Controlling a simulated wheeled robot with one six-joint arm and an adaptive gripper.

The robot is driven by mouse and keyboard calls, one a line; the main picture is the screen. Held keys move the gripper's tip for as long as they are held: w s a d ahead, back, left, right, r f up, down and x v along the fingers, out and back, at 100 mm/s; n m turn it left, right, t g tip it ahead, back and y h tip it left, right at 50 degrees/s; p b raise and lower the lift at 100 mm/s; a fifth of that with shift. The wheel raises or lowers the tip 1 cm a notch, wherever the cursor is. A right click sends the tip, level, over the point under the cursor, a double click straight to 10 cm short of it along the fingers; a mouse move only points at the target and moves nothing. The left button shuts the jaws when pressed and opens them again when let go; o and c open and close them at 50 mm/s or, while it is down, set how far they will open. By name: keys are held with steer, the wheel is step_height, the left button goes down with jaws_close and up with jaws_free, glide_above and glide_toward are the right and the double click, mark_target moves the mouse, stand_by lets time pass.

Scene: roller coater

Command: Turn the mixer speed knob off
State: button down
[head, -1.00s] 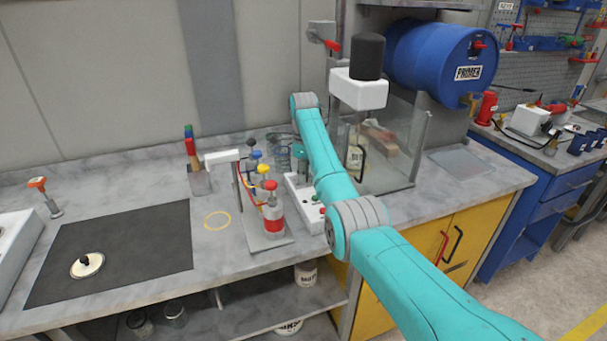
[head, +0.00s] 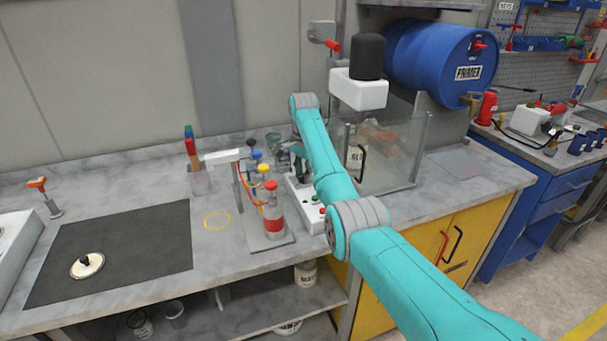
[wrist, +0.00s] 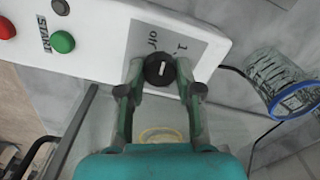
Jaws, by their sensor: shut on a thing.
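The mixer speed knob (wrist: 159,70) is a round black knob with a short white mark, on a grey label of the white control box (wrist: 108,38) in the wrist view. My gripper (wrist: 160,74) has one finger on each side of the knob and is shut on it. In the head view the control box (head: 309,208) stands on the bench, partly behind my arm. My gripper (head: 300,168) is over its far end, and the knob is hidden there. The mixer, with a black motor (head: 368,57) on a white head (head: 358,90), stands behind.
A green button (wrist: 63,42) and a red button (wrist: 7,28) are on the same box. A blue-rimmed glass (wrist: 290,88) stands close to the right of my gripper. A rack with colour-capped bottles (head: 273,207) is left of the box. The clear mixer guard (head: 405,150) is right of my arm.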

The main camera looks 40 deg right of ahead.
mark_target(303, 176)
steer(key=n, duration=0.4)
steer(key=shift+n, duration=0.4)
stand_by(0.4)
steer(key=c, duration=0.8)
jaws_free()
steer(key=shift+o, duration=0.2)
steer(key=shift+r, duration=3.7)
